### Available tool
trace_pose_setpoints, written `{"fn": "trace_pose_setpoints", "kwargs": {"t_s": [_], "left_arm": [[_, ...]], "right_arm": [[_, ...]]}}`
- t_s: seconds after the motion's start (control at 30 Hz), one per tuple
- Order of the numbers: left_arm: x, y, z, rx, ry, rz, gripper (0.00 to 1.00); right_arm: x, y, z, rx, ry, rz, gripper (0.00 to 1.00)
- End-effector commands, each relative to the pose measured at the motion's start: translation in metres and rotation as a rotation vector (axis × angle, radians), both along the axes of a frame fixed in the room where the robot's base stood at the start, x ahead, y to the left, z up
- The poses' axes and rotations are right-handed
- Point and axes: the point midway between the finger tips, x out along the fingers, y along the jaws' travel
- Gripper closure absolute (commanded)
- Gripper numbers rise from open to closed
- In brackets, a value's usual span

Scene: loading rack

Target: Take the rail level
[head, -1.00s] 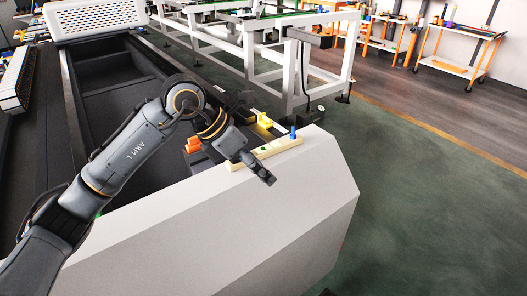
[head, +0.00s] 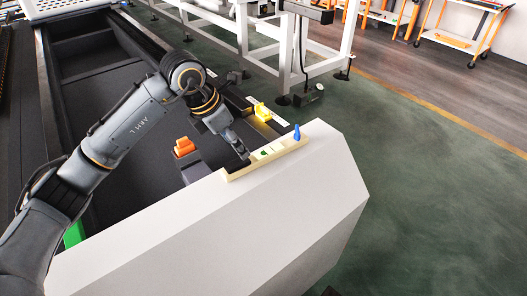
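A long cream bar (head: 284,146) with a small green spot lies along the top edge of the white machine end; it looks like the rail level, though at this size I cannot be sure. My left gripper (head: 243,156) points down at the bar's left part, its fingertips beside or just above it. I cannot tell whether it touches the bar or how far its fingers are apart. The gripper and wrist hide a little of the bar's back side. My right gripper is not in view.
A blue upright piece (head: 297,132) stands at the bar's right end. A yellow block (head: 262,112) and an orange block (head: 184,147) sit behind on the dark machine frame. The white end housing (head: 230,230) fills the front. Green floor lies open to the right.

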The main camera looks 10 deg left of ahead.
Motion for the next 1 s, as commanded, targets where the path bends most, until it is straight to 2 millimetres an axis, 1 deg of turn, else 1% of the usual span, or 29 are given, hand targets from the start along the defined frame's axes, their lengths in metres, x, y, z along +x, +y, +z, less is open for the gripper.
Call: {"fn": "trace_pose_setpoints", "kwargs": {"t_s": [0.03, 0.07, 0.17, 0.27, 0.33, 0.43, 0.5, 0.57, 0.6, 0.7, 0.8, 0.97, 1.0], "left_arm": [[0.001, -0.003, -0.008, 0.0, 0.006, -0.001, 0.4], [0.003, -0.004, -0.013, -0.001, 0.004, 0.001, 0.4], [0.007, -0.008, -0.026, -0.001, 0.003, 0.001, 0.4], [0.009, -0.01, -0.033, -0.001, 0.001, 0.0, 0.4], [0.01, -0.011, -0.036, 0.0, 0.0, 0.001, 0.4], [0.013, -0.012, -0.045, 0.0, 0.005, 0.002, 0.4], [0.017, -0.013, -0.055, -0.002, 0.007, 0.002, 0.4], [0.02, -0.013, -0.064, 0.0, 0.005, 0.002, 0.4], [0.022, -0.016, -0.07, -0.002, 0.005, 0.001, 0.4], [0.025, -0.018, -0.08, -0.001, 0.003, 0.001, 0.4], [0.026, -0.019, -0.084, 0.0, 0.001, 0.001, 0.4], [0.026, -0.019, -0.084, 0.0, 0.0, 0.0, 0.4], [0.026, -0.019, -0.084, 0.0, 0.0, 0.001, 0.44]], "right_arm": [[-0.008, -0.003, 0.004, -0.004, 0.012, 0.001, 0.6], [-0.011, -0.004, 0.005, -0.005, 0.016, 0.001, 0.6], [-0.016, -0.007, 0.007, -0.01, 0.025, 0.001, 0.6], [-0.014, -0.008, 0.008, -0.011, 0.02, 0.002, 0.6], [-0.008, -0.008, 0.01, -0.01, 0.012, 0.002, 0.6], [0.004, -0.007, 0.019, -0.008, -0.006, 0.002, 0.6], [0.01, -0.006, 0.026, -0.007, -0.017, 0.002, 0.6], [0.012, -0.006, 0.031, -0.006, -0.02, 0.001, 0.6], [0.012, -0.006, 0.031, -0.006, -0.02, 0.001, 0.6], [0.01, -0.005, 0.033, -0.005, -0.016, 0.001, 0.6], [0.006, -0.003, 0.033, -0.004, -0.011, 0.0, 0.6], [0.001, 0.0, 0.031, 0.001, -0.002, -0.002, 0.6], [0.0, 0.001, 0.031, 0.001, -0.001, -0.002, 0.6]]}}
